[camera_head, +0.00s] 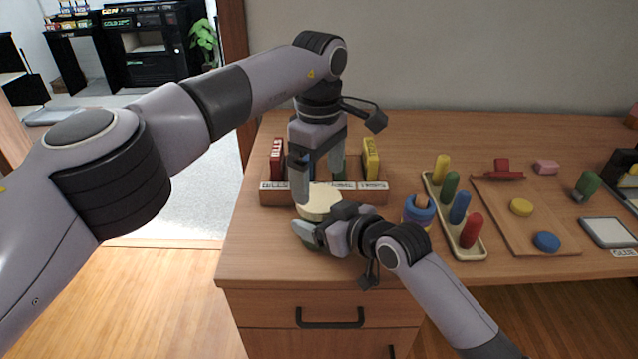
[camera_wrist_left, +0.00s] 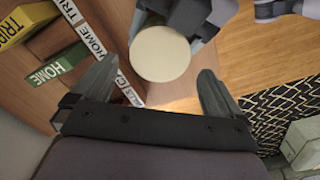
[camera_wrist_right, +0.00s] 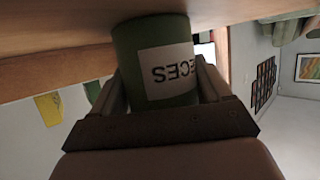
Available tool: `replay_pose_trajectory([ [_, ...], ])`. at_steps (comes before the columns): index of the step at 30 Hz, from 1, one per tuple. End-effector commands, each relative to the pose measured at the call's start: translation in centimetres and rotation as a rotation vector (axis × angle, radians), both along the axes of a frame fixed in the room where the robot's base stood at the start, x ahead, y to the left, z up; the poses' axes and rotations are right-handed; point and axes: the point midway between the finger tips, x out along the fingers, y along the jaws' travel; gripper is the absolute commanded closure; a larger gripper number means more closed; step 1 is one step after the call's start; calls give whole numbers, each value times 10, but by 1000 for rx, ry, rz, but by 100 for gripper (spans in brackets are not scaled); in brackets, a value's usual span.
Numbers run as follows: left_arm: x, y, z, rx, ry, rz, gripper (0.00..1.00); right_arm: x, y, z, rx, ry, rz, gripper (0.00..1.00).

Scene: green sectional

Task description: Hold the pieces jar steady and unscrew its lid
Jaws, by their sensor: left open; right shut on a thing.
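The pieces jar is a green cylinder with a white label in the right wrist view (camera_wrist_right: 158,45). Its round cream lid (camera_head: 320,201) shows in the head view and, from above, in the left wrist view (camera_wrist_left: 160,54). My right gripper (camera_head: 312,232) is shut on the jar's body, with one finger on each side. My left gripper (camera_head: 318,182) points down above the lid. Its fingers are open and apart, with the lid beyond the tips in the left wrist view (camera_wrist_left: 157,85). In the head view most of the jar's body is hidden by my right gripper.
A wooden rack (camera_head: 272,196) with labelled blocks stands just behind the jar. The desk's front edge is close to the jar.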

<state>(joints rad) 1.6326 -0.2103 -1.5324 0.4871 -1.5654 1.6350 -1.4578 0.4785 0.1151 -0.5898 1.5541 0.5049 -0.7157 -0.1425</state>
Motion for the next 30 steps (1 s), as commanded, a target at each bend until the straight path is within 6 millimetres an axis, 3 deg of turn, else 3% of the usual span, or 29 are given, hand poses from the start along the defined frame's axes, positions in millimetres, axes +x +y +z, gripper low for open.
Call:
replay_pose_trajectory([
  [5,0,0,6,-1,1,-70,0,0,0,-1,-1,2,0,100],
  [15,0,-1,28,-1,-2,-451,0,0,0,-1,-1,2,0,100],
  [20,0,0,34,1,0,-561,0,0,0,-1,-1,1,0,100],
  [25,-1,0,25,0,4,-597,0,0,0,-1,-1,1,0,100],
  [30,-1,1,-1,1,5,-594,0,0,0,-1,-1,1,0,100],
])
